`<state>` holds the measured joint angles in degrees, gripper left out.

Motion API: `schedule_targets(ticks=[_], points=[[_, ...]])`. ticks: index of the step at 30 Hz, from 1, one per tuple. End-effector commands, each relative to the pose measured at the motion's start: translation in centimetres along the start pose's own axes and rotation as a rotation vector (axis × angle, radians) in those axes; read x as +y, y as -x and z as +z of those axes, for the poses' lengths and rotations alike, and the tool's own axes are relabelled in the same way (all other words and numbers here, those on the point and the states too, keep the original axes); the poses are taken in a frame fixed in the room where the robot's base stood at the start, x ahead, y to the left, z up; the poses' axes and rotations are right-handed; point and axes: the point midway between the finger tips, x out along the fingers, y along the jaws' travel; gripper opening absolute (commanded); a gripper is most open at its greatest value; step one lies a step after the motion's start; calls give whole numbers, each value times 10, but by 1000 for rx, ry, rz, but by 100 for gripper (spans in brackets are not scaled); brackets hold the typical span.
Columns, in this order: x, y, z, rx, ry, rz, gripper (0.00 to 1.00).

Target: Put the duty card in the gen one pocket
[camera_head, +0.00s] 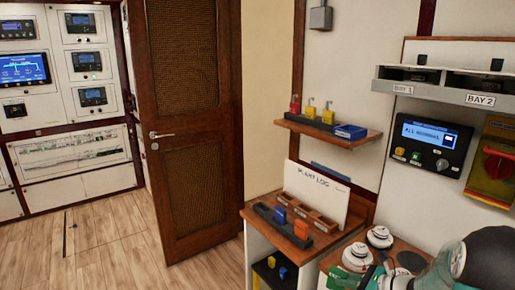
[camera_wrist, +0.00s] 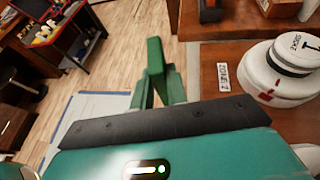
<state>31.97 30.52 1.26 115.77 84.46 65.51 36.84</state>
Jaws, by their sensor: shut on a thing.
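My gripper (camera_wrist: 157,95) is shut on a green, upright thing (camera_wrist: 155,58), seen nearly edge-on in the wrist view. I take it for the duty card, but no writing on it is readable there. In the head view a green card-like face (camera_head: 346,279) shows at the bottom edge, in front of my gripper (camera_head: 378,279), whose fingertips are hard to make out. In the wrist view the held thing is left of the wooden counter's edge, over the floor in the picture. I cannot identify a pocket marked gen one in either view.
White round detectors (camera_head: 380,237) stand on the wooden counter; one also shows in the wrist view (camera_wrist: 290,65), beside a ZONE-2 label (camera_wrist: 223,77). A PLANT LOG board (camera_head: 316,194) stands behind a divided tray (camera_head: 309,215). A shelf (camera_head: 330,133) holds padlocks. Open floor lies left.

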Motion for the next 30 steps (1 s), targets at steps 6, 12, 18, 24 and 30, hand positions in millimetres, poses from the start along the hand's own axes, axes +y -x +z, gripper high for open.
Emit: schedule_targets(ticks=[6,12,18,24,30], points=[[62,-71,-43,1,18,63,0],[86,-91,-58,0,32,82,0],[87,-92,-58,-1,35,83,0],[88,-94,-55,-10,18,43,0],[87,-98,-50,-27,-29,-76,0]])
